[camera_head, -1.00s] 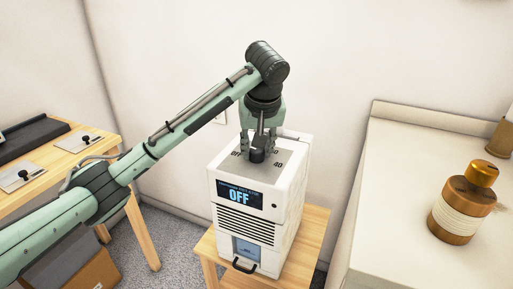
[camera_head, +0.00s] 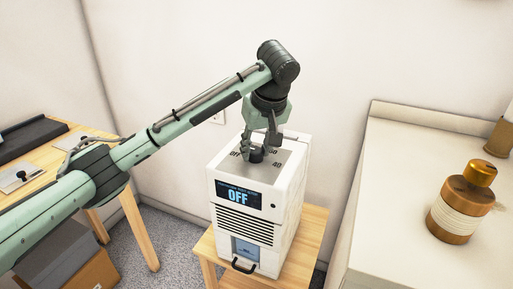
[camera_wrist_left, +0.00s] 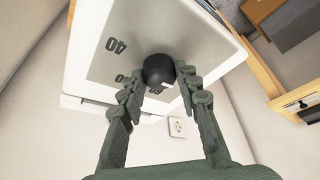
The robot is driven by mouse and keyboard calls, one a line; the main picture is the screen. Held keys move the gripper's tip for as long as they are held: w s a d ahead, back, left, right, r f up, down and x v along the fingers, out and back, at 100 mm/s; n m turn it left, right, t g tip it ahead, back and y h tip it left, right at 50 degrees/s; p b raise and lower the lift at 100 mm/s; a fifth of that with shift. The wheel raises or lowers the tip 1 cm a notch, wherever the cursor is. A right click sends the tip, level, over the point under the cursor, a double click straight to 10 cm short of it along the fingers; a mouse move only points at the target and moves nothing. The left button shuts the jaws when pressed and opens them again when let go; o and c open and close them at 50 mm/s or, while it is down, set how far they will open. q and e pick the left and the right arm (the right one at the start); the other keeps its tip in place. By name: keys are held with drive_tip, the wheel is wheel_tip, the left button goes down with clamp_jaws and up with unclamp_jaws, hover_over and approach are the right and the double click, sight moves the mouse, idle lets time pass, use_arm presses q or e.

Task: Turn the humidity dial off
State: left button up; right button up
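The white dehumidifier (camera_head: 228,216) stands on a small wooden stand. Its front display (camera_head: 238,198) reads OFF in blue. The black humidity dial (camera_head: 256,156) sits on the grey top panel, with OFF at its left and 40 at its right. My left gripper (camera_head: 258,147) points down over the dial, its fingers spread on either side. In the left wrist view the dial (camera_wrist_left: 158,69) lies at the fingertips of my open gripper (camera_wrist_left: 160,84), with a gap at the left finger. Contact at the right finger is unclear. My right gripper is out of view.
A white cabinet (camera_head: 408,190) at right carries a brown-and-white bottle (camera_head: 460,205). A wooden table (camera_head: 45,160) stands at left. The wall is close behind the dehumidifier, with a socket (camera_wrist_left: 177,127) on it. The wooden stand (camera_head: 313,235) has little bare room.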

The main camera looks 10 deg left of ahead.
use_arm(q)
drive_tip(key=o, duration=0.4)
drive_tip(key=v, duration=1.2)
